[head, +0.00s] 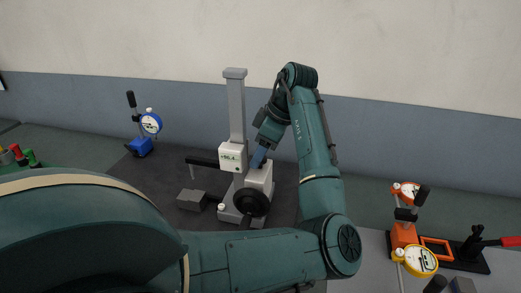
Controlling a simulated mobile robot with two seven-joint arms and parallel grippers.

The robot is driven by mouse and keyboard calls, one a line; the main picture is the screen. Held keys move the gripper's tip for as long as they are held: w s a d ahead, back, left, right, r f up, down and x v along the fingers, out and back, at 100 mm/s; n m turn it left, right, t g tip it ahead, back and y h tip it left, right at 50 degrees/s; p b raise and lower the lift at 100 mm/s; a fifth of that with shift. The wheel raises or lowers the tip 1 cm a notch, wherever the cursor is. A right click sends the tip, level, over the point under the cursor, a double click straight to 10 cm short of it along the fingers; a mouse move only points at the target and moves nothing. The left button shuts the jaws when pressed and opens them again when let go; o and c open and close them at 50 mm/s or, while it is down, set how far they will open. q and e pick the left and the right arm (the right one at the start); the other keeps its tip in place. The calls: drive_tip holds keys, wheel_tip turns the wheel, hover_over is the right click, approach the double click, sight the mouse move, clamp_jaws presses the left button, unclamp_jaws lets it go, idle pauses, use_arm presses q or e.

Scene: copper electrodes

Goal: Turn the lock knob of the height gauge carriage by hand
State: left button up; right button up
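The height gauge stands on a dark plate (155,185), with a grey upright column (237,108). Its carriage carries a white display box (231,157), a black arm (202,161) reaching left and a pale body with a black round wheel (251,203). My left gripper (258,158) points down and left at the carriage, just right of the display box, with its blue-grey fingers touching or very close to it. The gap between the fingers cannot be made out. I cannot pick out the lock knob; the fingers may cover it. My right gripper is out of view.
A grey block (192,200) lies left of the gauge base. A dial indicator with a blue base (141,147) stands further left. Orange and yellow dial gauges (420,260) and a red-handled clamp (497,243) stand at right. My arm covers much of the foreground.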

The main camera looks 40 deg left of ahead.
use_arm(q)
drive_tip(key=c, duration=0.9)
drive_tip(key=shift+m, duration=0.4)
drive_tip(key=shift+m+t+y, duration=0.4)
drive_tip(key=shift+m+t, duration=0.6)
drive_tip(key=shift+m, duration=1.4)
drive_tip(key=o, duration=1)
drive_tip(key=shift+c, duration=0.2)
drive_tip(key=shift+s+f, duration=0.1)
